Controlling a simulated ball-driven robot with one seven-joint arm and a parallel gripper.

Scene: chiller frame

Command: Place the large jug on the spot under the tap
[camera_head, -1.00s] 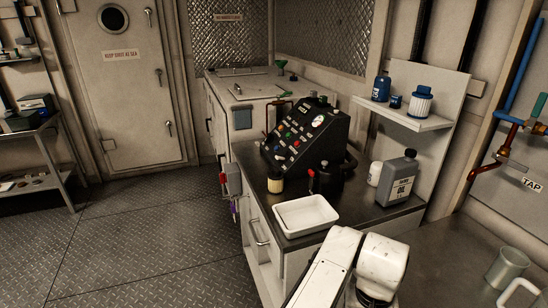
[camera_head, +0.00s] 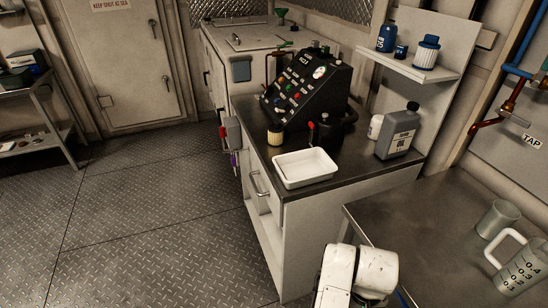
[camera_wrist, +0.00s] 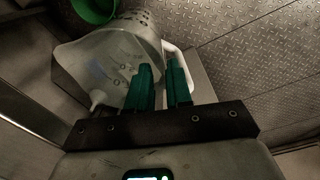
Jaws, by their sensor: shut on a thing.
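In the wrist view, a translucent jug (camera_wrist: 95,62) with faint graduation marks, a pointed spout and a white handle (camera_wrist: 181,60) is at my gripper (camera_wrist: 160,75). The two teal fingers are shut at the handle side; the exact contact is partly hidden. My gripper is out of the head view, where only a white part of my arm shows at the bottom. A red-brown tap pipe (camera_head: 492,123) is on the right wall beside a TAP label (camera_head: 532,141). The spot under the tap is not clearly visible.
A graduated jug (camera_head: 523,270) and a grey cup (camera_head: 498,219) stand on the steel table (camera_head: 410,225) at right. A white tray (camera_head: 305,168) and oil can (camera_head: 398,134) stand on the neighbouring counter. A green object (camera_wrist: 95,8) and perforated item (camera_wrist: 135,20) are by the held jug. Open floor lies left.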

